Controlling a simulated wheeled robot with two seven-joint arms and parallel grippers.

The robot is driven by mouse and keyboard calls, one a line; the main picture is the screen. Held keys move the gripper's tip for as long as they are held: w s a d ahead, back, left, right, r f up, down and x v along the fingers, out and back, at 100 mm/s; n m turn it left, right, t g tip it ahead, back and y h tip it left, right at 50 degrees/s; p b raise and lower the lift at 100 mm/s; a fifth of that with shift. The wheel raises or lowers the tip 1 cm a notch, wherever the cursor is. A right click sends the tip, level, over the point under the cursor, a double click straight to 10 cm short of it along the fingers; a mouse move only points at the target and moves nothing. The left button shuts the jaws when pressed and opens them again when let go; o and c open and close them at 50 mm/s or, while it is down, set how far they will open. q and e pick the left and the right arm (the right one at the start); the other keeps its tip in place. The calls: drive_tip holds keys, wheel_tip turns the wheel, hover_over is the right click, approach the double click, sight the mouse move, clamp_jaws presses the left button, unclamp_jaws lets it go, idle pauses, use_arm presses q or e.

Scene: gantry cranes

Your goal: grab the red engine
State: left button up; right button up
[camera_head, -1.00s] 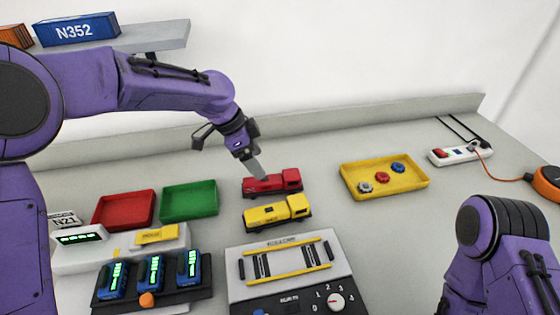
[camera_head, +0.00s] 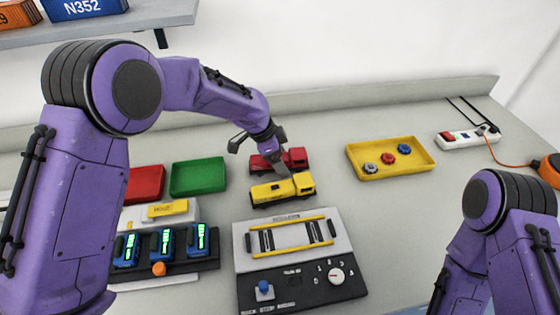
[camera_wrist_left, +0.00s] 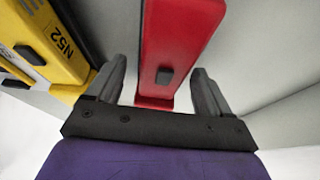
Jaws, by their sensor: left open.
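The red engine (camera_head: 295,158) stands on the bench just behind the yellow engine (camera_head: 282,190). My left gripper (camera_head: 281,168) is low over the red engine, and its finger hides part of the engine's body. In the left wrist view the red engine (camera_wrist_left: 175,50) lies between the two open fingers of my left gripper (camera_wrist_left: 160,92), with a gap on each side. The yellow engine (camera_wrist_left: 52,45) is at the left there, close beside the left finger. My right gripper is not in view; only my right arm shows at the lower right.
A green tray (camera_head: 198,190) and a red tray (camera_head: 146,198) lie left of the engines. A yellow tray (camera_head: 428,163) with coloured knobs is at the right. A control panel (camera_head: 330,275) and blue battery units (camera_head: 163,243) are in front. A shelf (camera_head: 165,20) hangs upper left.

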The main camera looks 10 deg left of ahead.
use_arm(q)
drive_tip(key=c, duration=1.4)
drive_tip(key=shift+o, duration=0.2)
drive_tip(key=shift+r, duration=0.1)
